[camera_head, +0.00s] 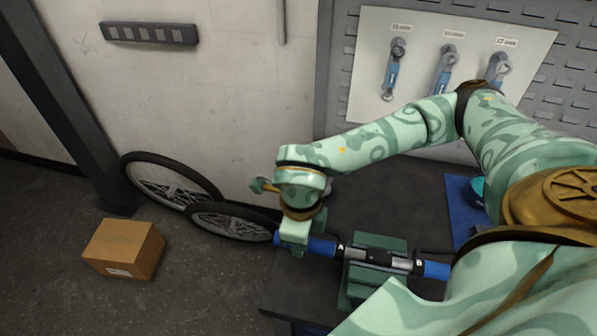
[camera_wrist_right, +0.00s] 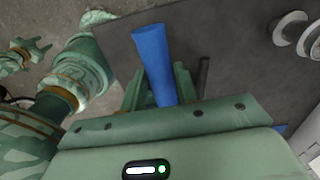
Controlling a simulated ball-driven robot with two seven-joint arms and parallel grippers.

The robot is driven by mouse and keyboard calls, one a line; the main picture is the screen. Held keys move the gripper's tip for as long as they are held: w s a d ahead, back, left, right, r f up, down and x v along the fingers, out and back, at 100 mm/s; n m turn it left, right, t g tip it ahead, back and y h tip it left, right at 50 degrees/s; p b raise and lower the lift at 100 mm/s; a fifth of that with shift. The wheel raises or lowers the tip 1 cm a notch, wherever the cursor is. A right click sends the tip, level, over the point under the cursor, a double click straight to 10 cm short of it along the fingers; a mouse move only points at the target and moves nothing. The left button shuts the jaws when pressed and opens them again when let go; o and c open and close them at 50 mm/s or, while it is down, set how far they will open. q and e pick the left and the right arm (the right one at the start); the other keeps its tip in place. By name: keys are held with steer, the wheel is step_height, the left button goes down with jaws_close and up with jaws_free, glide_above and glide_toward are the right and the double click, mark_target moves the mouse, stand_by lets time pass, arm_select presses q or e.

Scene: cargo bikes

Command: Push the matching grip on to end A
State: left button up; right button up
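A grey bar lies in a green clamp (camera_head: 358,287) on the dark bench; its left end carries label A (camera_head: 341,248) and its right end label B (camera_head: 418,264). A blue grip (camera_head: 321,247) lies in line with end A, its right rim close against the label. Whether it overlaps the bar cannot be told. My right gripper (camera_head: 294,237) is shut around this grip, whose outer tip shows past the fingers. In the right wrist view the grip (camera_wrist_right: 152,55) stands between both fingers. Another blue grip (camera_head: 436,270) sits at end B. My left gripper is not identifiable.
A teal bowl (camera_head: 478,184) rests on a blue surface right of the clamp. Wrenches hang on a white wall panel (camera_head: 438,22). Wheels (camera_head: 232,221) and a cardboard box (camera_head: 124,247) are on the floor at left. The bench behind the clamp looks clear.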

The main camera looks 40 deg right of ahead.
steer(key=o, duration=0.3)
steer(key=shift+r, duration=0.3)
step_height(320, 180, up, 16)
steer(key=shift+f+p, duration=0.1)
steer(key=shift+p, duration=0.95)
